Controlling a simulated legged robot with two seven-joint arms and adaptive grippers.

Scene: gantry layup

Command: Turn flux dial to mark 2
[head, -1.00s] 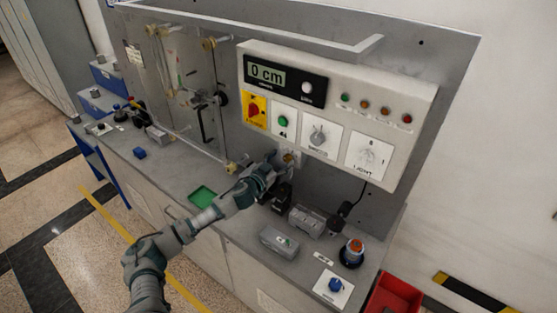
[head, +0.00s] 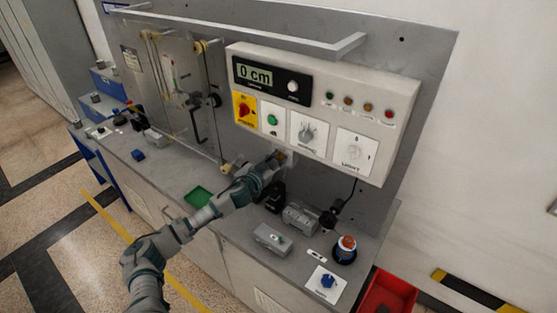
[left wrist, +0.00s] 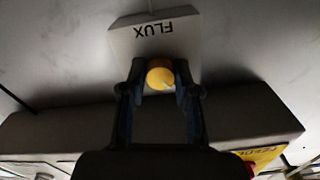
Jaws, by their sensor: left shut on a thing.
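The flux dial (left wrist: 159,77) is a round yellow knob on a pale plate (left wrist: 150,38) whose word FLUX reads upside down in the left wrist view. A small pale pointer line shows on the knob, slanting to the lower right; no number marks are legible. My left gripper (left wrist: 160,71) is shut on the dial, one dark finger on each side. In the head view my left gripper (head: 272,165) reaches the wall just below the control box, and it mostly hides the dial there. My right gripper is not in view.
The control box (head: 405,105), with a "0 cm" display (head: 257,75), knobs and lamps, juts out above my gripper. Grey blocks (head: 272,239), an orange-topped button (head: 346,246) and a green tray (head: 197,197) are on the bench. A red bin (head: 388,294) stands at right.

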